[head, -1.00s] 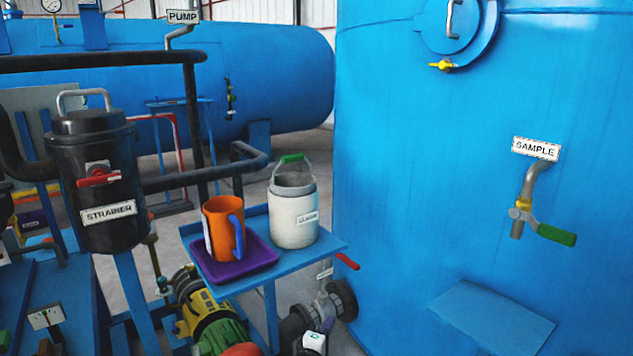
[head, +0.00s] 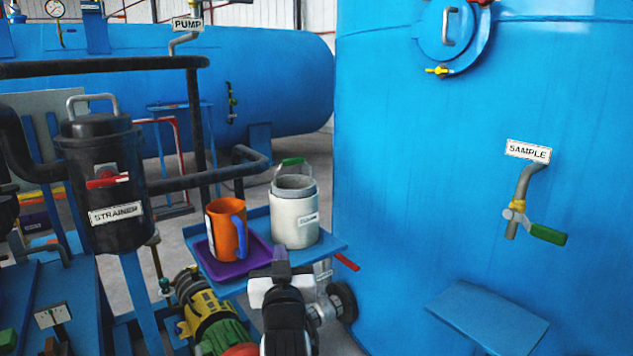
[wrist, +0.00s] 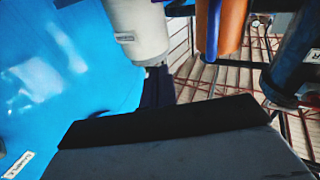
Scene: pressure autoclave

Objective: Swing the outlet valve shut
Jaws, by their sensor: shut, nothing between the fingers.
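The outlet valve at the foot of the blue tank shows its red lever (head: 346,261) in the head view, sticking out to the right below the tray stand. Its grey body and dark flange (head: 342,300) are partly hidden behind my arm. A small label above the body is too small to read. My gripper (head: 281,258) is shut and empty, pointing up in front of the stand's front edge. In the picture it is left of the red lever and apart from it. The wrist view shows neither lever nor valve clearly; a dark part of my gripper fills its lower area.
The blue stand (head: 228,287) holds an orange mug (head: 224,232) on a purple tray and a white canister (head: 294,215). The sample valve (head: 515,215) and a blue shelf (head: 488,315) are on the tank at right. The black strainer (head: 103,185) and a yellow-green pump (head: 208,312) are at left.

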